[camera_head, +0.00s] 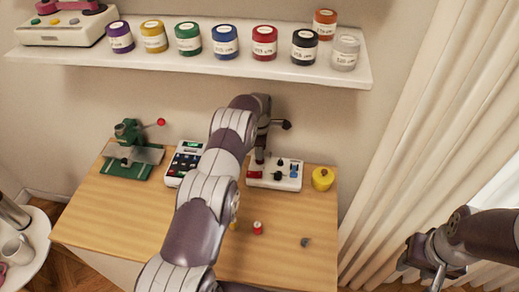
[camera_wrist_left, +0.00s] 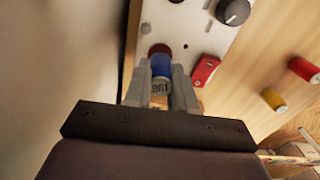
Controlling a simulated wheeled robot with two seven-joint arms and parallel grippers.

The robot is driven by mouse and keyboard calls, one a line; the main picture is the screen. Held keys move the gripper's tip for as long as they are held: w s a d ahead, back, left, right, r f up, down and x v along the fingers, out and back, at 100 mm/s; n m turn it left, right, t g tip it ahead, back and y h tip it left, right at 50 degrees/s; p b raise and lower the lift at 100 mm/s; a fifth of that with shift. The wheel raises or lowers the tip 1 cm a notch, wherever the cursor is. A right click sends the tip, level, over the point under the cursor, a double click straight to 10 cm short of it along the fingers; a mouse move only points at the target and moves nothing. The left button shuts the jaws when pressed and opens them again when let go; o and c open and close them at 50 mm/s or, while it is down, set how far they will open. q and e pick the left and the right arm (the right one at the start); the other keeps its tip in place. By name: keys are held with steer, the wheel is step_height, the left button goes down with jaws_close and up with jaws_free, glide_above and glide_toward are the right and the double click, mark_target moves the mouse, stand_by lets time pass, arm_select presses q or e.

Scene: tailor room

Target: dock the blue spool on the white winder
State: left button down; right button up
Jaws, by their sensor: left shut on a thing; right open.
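The white winder (camera_head: 284,182) stands at the back right of the wooden table, and its white panel shows in the left wrist view (camera_wrist_left: 203,30). My left gripper (camera_head: 259,160) reaches down over its left part. In the left wrist view, my left gripper (camera_wrist_left: 164,73) is shut on the blue spool (camera_wrist_left: 161,66), which has a printed label. A dark red round part (camera_wrist_left: 159,49) shows just beyond the spool on the winder; I cannot tell whether they touch. My left arm hides the spool in the head view. My right gripper (camera_head: 430,262) is open and empty at the far right.
The winder carries a red switch (camera_wrist_left: 206,71) and a black knob (camera_wrist_left: 234,11). A red spool (camera_head: 258,228), a grey piece (camera_head: 305,242) and a yellow spool (camera_wrist_left: 273,99) are on the table. A yellow tin (camera_head: 322,178) stands right of the winder. A shelf (camera_head: 190,62) hangs above.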

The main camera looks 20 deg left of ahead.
arm_select(q)
steer(key=shift+f+b, duration=0.65)
steer(key=shift+f, duration=0.05)
steer(key=c, duration=1.2)
jaws_free()
steer(key=shift+r, duration=0.1)
